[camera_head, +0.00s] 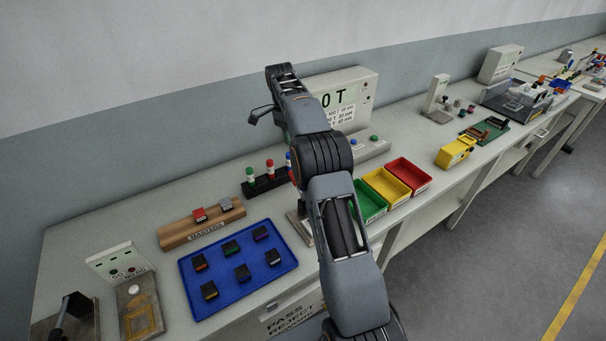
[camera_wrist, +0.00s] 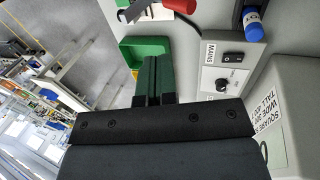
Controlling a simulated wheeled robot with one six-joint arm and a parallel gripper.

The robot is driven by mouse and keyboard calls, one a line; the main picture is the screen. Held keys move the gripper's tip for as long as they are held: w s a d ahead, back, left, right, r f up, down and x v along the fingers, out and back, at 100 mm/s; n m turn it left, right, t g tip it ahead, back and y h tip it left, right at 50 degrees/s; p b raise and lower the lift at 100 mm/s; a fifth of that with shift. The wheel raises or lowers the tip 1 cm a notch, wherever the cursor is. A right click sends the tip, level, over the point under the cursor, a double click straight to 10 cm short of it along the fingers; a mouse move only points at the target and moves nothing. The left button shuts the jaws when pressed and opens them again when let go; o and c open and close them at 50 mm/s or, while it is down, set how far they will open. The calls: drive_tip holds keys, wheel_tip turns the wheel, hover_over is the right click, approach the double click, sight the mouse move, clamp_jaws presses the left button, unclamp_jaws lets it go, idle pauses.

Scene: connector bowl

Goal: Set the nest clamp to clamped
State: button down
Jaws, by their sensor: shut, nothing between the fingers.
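At the bottom left of the head view, a dark lever (camera_head: 70,308) stands tilted on a base cut off by the frame edge. It looks like the nest clamp, but I cannot tell whether it is clamped. Beside it is a grey plate with a yellow-outlined patch (camera_head: 141,318) and a white round knob. My gripper (camera_wrist: 158,62) is shut and empty in the wrist view, in front of a green bin and a grey panel. It is far from the lever. In the head view my arm hides its fingers.
A blue tray (camera_head: 197,308) of several dark blocks, a wooden rest (camera_head: 176,238) and an indicator box (camera_head: 108,257) stand on the left of the bench. Green, yellow (camera_head: 375,177) and red (camera_head: 426,184) bins line the front edge. A labelled machine (camera_head: 362,82) stands behind my arm.

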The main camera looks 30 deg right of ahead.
drive_tip(key=x, duration=0.9)
drive_tip(key=shift+s+r, duration=0.15)
drive_tip(key=shift+s+d+f, duration=0.1)
drive_tip(key=shift+s+f, duration=0.1)
drive_tip(key=shift+s, duration=0.7)
drive_tip(key=shift+s+d+f, duration=0.1)
drive_tip(key=shift+s+f, duration=0.05)
drive_tip(key=shift+s, duration=0.7)
drive_tip(key=shift+f, duration=0.1)
